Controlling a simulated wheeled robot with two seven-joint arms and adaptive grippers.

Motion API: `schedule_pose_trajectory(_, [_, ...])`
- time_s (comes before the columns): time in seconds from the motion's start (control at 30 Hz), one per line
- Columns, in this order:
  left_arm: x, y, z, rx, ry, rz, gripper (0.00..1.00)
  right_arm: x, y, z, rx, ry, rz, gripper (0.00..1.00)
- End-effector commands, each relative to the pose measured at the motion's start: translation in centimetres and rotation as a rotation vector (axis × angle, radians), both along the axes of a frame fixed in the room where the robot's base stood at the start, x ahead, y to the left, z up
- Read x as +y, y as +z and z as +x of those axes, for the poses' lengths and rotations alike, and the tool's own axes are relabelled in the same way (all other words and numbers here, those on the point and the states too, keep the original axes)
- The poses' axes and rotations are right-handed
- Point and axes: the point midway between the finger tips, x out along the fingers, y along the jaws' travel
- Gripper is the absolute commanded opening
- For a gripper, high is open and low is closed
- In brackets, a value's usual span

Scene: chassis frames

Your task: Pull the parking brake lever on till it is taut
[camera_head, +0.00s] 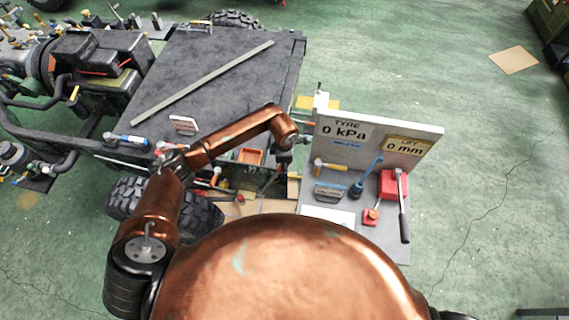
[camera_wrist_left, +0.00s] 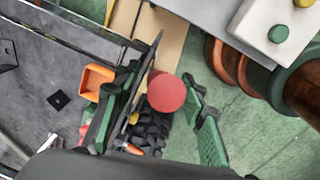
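A round red knob (camera_wrist_left: 166,93), which looks like the end of the parking brake lever, shows in the left wrist view. The rest of the lever below it is hidden or cannot be made out. My left gripper (camera_wrist_left: 164,86) is open, with one green-padded finger on each side of the knob. Gaps show between the knob and the fingers, so they do not clasp it. In the head view my copper left arm reaches over the chassis side, and its gripper (camera_head: 272,182) is small and partly hidden beside the bench. My right gripper is not in view.
The dark chassis deck (camera_head: 215,75) lies behind my arm, with a tyre (camera_head: 125,195) at its near side. An orange tray (camera_wrist_left: 95,80) lies left of the fingers. A grey bench (camera_head: 385,240) with tools and a display panel (camera_head: 350,135) stands at right.

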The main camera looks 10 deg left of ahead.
Motion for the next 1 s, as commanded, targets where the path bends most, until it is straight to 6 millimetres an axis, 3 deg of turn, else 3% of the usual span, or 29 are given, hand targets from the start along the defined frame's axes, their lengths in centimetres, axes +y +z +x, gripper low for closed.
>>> schedule_pose_trajectory(0.27, [0.02, -0.16, 0.04, -0.001, 0.0, 0.0, 0.38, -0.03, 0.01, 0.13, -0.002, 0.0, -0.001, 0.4])
schedule_pose_trajectory(0.8, [0.03, -0.12, 0.04, -0.001, 0.0, 0.0, 0.01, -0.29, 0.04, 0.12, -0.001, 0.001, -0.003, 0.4])
schedule_pose_trajectory(1.0, [0.03, -0.11, 0.05, -0.001, 0.0, 0.0, 0.0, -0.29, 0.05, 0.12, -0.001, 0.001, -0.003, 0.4])
